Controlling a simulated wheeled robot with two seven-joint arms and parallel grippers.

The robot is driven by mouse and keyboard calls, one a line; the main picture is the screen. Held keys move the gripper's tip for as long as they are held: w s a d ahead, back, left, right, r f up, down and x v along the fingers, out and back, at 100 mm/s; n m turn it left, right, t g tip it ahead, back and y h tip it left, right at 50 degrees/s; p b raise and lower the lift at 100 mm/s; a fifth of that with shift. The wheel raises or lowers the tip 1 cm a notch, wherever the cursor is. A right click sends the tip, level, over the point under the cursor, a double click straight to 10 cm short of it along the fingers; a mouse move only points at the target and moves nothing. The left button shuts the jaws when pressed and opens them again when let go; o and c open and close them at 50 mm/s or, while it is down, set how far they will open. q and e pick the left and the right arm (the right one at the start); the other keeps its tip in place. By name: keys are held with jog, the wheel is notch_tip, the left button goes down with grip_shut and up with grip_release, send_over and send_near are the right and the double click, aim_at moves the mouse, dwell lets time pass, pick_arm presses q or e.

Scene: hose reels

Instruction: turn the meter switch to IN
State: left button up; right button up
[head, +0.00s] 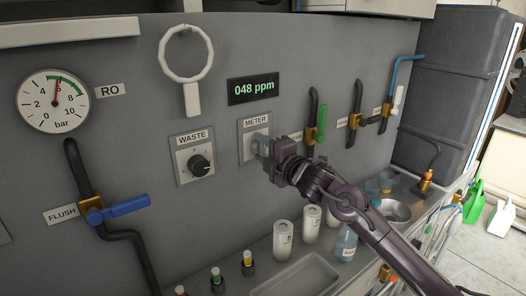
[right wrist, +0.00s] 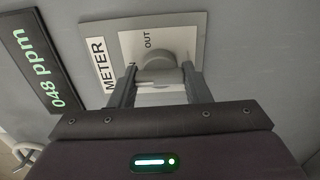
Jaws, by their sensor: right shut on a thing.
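The METER switch is a pale round knob on a light plate (head: 246,148) on the grey wall panel. In the right wrist view the knob (right wrist: 156,62) sits between my two fingers, with the plate (right wrist: 190,30) behind it. My right gripper (head: 264,149) is shut on the knob; it also shows in the right wrist view (right wrist: 155,82). The OUT mark is readable beside the knob. The IN mark is partly hidden by a finger. I cannot tell which mark the knob points to. My left gripper is not in view.
A display (head: 253,89) reads 048 ppm above the switch. The black WASTE knob (head: 201,165) is to the left. A green-handled valve (head: 322,124) is close on the right. White canisters (head: 283,240) and a bottle (head: 346,245) stand on the counter below.

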jog(key=shift+f, duration=0.15)
jog(key=o, duration=1)
jog(key=b+v, duration=0.1)
jog(key=v, duration=0.7)
jog(key=shift+b, duration=0.4)
jog(key=shift+w, duration=0.1)
